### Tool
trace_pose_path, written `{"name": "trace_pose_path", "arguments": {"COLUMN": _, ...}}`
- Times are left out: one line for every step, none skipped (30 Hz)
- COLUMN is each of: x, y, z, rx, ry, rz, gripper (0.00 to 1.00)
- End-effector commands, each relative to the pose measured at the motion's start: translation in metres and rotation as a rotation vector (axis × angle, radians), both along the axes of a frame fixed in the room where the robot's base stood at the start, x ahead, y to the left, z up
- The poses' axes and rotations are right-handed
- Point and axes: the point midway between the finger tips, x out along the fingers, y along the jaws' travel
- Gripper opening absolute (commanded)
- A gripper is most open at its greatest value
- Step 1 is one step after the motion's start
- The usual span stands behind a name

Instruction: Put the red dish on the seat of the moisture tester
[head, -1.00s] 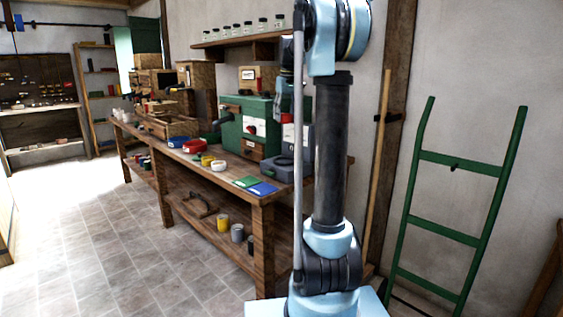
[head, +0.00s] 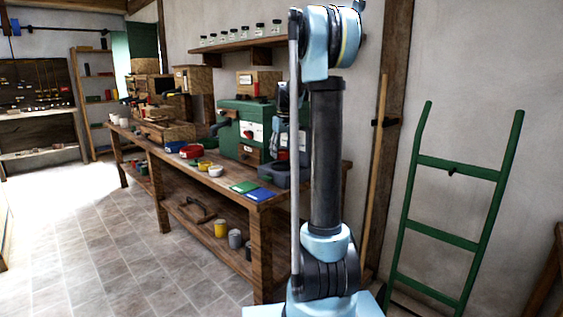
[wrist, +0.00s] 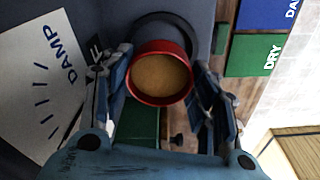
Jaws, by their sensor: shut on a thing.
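The red dish (wrist: 160,98), round with tan contents, sits between the two fingers of my gripper (wrist: 161,68) in the wrist view. The gripper is shut on it, and the dish looks level. The moisture tester is a blue-grey body with a white DAMP dial (wrist: 38,82); its base (head: 268,172) shows on the bench in the head view. Its dark round seat (wrist: 183,24) shows behind the dish, mostly covered by it. I cannot tell whether the dish touches the seat. In the head view my arm hides most of the gripper.
A green DRY card (wrist: 255,55) and a blue card (wrist: 270,14) lie beside the tester. A green machine (head: 240,118) stands behind it on the bench. A white cup (head: 216,171), a yellow cup and a red bowl (head: 190,152) stand further left. A shelf of jars hangs above.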

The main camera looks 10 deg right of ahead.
Motion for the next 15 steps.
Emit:
{"name": "trace_pose_path", "arguments": {"x": 0.0, "y": 0.0, "z": -0.004, "rx": 0.0, "ry": 0.0, "rz": 0.0, "gripper": 0.29}}
{"name": "trace_pose_path", "arguments": {"x": 0.0, "y": 0.0, "z": -0.008, "rx": 0.0, "ry": 0.0, "rz": 0.0, "gripper": 0.29}}
{"name": "trace_pose_path", "arguments": {"x": 0.0, "y": 0.0, "z": -0.013, "rx": 0.0, "ry": 0.0, "rz": 0.0, "gripper": 0.29}}
{"name": "trace_pose_path", "arguments": {"x": 0.0, "y": 0.0, "z": -0.017, "rx": 0.0, "ry": 0.0, "rz": -0.001, "gripper": 0.29}}
{"name": "trace_pose_path", "arguments": {"x": 0.0, "y": -0.001, "z": -0.022, "rx": 0.0, "ry": 0.0, "rz": -0.001, "gripper": 0.29}}
{"name": "trace_pose_path", "arguments": {"x": 0.0, "y": -0.001, "z": -0.027, "rx": 0.0, "ry": 0.0, "rz": -0.001, "gripper": 0.29}}
{"name": "trace_pose_path", "arguments": {"x": 0.0, "y": -0.001, "z": -0.031, "rx": 0.0, "ry": 0.0, "rz": -0.001, "gripper": 0.29}}
{"name": "trace_pose_path", "arguments": {"x": 0.0, "y": -0.001, "z": -0.035, "rx": 0.0, "ry": 0.0, "rz": -0.001, "gripper": 0.29}}
{"name": "trace_pose_path", "arguments": {"x": 0.0, "y": -0.001, "z": -0.038, "rx": 0.0, "ry": 0.0, "rz": -0.001, "gripper": 0.29}}
{"name": "trace_pose_path", "arguments": {"x": 0.0, "y": -0.001, "z": -0.039, "rx": 0.0, "ry": 0.0, "rz": -0.001, "gripper": 0.29}}
{"name": "trace_pose_path", "arguments": {"x": 0.0, "y": -0.001, "z": -0.04, "rx": 0.0, "ry": 0.0, "rz": -0.001, "gripper": 0.29}}
{"name": "trace_pose_path", "arguments": {"x": 0.0, "y": -0.001, "z": -0.04, "rx": 0.0, "ry": 0.0, "rz": -0.001, "gripper": 0.29}}
{"name": "trace_pose_path", "arguments": {"x": 0.0, "y": -0.001, "z": -0.04, "rx": 0.0, "ry": 0.0, "rz": -0.002, "gripper": 0.29}}
{"name": "trace_pose_path", "arguments": {"x": 0.0, "y": -0.001, "z": -0.04, "rx": 0.0, "ry": 0.0, "rz": -0.002, "gripper": 0.29}}
{"name": "trace_pose_path", "arguments": {"x": 0.0, "y": -0.002, "z": -0.039, "rx": 0.0, "ry": 0.0, "rz": -0.002, "gripper": 0.29}}
